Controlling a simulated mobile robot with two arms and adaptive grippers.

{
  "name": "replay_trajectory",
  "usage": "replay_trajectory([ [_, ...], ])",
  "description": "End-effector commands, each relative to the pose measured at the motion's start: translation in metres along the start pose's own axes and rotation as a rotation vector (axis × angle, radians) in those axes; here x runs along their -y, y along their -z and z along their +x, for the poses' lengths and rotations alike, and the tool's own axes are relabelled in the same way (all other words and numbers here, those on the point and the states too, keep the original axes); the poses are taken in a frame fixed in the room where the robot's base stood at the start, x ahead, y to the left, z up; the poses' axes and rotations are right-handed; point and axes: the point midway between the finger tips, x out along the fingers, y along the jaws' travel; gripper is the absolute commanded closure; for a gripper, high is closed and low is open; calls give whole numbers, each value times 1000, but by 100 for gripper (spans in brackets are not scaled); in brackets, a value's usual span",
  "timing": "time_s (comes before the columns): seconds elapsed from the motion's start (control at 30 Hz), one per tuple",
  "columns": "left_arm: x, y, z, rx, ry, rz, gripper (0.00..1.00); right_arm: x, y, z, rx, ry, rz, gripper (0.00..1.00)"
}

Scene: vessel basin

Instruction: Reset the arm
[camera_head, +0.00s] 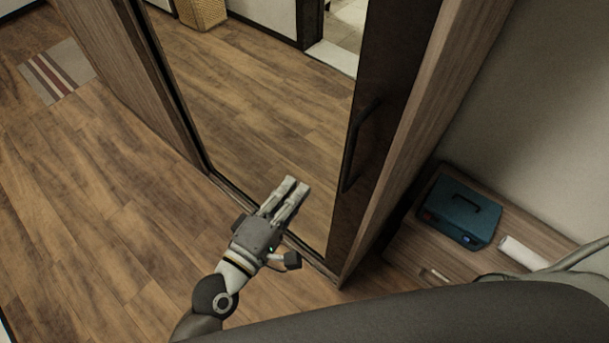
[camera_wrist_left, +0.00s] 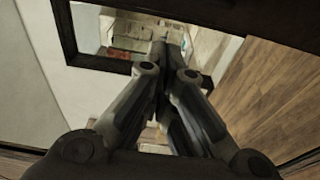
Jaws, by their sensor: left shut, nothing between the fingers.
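My left gripper (camera_head: 291,190) reaches in from the bottom of the head view. Its fingers are together and hold nothing. It is over the wood floor, in front of the dark-framed doorway or glass panel, to the left of the black door handle (camera_head: 357,145) and apart from it. In the left wrist view the fingers (camera_wrist_left: 162,50) also show close together, with no object between them. My right gripper is not in view.
A wooden cabinet or door frame (camera_head: 433,110) with a dark edge stands right of the gripper. A blue toolbox (camera_head: 461,211) and a white roll (camera_head: 522,253) lie on a wooden surface at right. A striped mat (camera_head: 57,71) lies far left. Open floor (camera_head: 90,210) is at left.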

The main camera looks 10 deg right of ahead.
Motion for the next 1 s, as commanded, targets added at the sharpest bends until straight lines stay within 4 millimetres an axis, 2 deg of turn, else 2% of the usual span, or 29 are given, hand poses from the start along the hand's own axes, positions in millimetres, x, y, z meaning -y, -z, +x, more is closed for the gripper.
replay_trajectory([
  [0.1,1,0,-11,0,0,1,100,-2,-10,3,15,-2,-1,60],
  [0.37,0,0,-15,-1,-1,1,100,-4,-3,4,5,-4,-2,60],
  [0.43,6,2,-14,-5,11,10,100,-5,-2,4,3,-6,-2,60],
  [0.5,23,8,-13,-16,45,40,100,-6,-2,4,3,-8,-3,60],
  [0.57,50,15,-14,-30,97,85,100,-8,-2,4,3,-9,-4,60],
  [0.67,112,33,-19,-55,225,195,100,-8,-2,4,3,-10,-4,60],
  [0.7,141,41,-25,-61,287,244,100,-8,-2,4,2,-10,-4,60],
  [0.77,186,52,-37,-63,383,321,100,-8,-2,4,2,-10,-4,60],
  [0.8,214,59,-47,-60,447,369,100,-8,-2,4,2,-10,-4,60],
  [0.87,256,68,-64,-49,543,437,100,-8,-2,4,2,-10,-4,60],
  [0.9,283,72,-78,-35,608,481,100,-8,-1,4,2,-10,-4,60],
  [1.0,346,80,-120,15,766,581,100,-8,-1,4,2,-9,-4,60],
])
